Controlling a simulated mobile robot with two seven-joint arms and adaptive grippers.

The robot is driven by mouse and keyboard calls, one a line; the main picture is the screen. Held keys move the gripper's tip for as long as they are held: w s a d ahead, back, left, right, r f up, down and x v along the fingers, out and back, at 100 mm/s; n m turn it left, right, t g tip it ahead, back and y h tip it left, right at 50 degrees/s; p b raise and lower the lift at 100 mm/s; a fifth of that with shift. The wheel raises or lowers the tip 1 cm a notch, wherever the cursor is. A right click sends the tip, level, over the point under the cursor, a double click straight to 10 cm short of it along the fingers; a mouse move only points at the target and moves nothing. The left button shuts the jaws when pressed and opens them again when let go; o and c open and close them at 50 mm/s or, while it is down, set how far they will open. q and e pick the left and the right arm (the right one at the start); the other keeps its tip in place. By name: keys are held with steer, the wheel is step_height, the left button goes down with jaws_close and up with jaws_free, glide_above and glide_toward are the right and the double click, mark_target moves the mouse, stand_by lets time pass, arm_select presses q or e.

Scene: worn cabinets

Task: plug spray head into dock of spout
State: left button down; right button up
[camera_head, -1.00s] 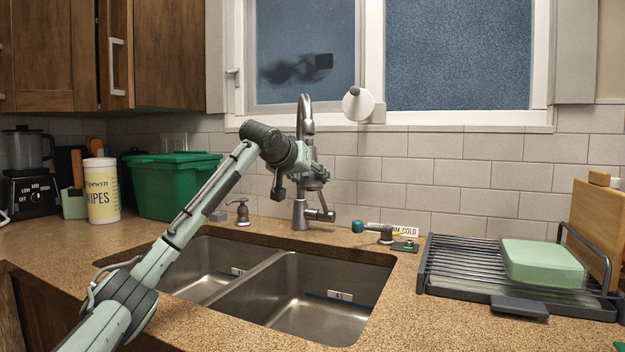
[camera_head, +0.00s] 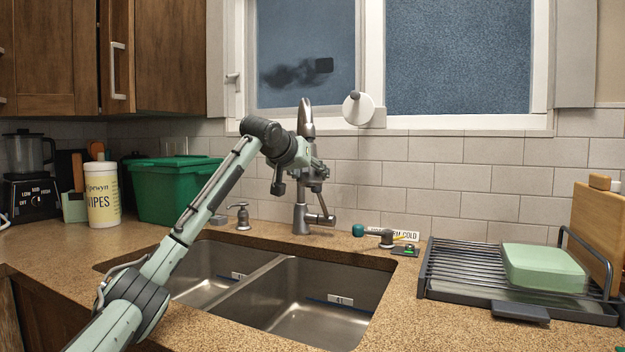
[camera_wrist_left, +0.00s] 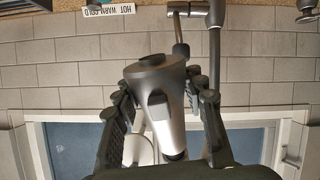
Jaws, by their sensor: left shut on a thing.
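The silver spray head (camera_wrist_left: 168,103) with a dark button is between the two fingers of my left gripper (camera_wrist_left: 160,98) in the left wrist view. My left gripper (camera_head: 315,178) is shut on it, in front of the faucet in the head view. The spray head's wide end faces the counter side and its narrow end the window side. The spout (camera_head: 305,118) rises behind my gripper in the head view; the faucet column (camera_wrist_left: 214,62) is beside the spray head in the wrist view. The dock is hidden, so I cannot tell whether the spray head touches it. My right gripper is out of view.
The double sink (camera_head: 320,314) lies below. A soap dispenser (camera_head: 241,216) stands left of the faucet; a small teal-tipped tool (camera_head: 375,234) lies right of it. A green bin (camera_head: 168,192), wipes tub (camera_head: 102,195) and dish rack (camera_head: 465,272) sit farther out. The window (camera_head: 305,52) is behind.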

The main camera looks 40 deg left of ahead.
arm_select(q)
steer(key=shift+w+a+r, duration=0.15)
steer(key=shift+a+r, duration=0.05)
steer(key=shift+r, duration=0.45)
steer(key=c, duration=0.8)
jaws_free()
steer(key=v, duration=1.2)
steer(key=x, duration=1.1)
steer(key=shift+w+a+f, duration=0.1)
steer(key=shift+w+f, duration=0.1)
steer(key=shift+w, duration=0.15)
steer(key=shift+w+f, duration=0.1)
steer(key=shift+f, duration=0.55)
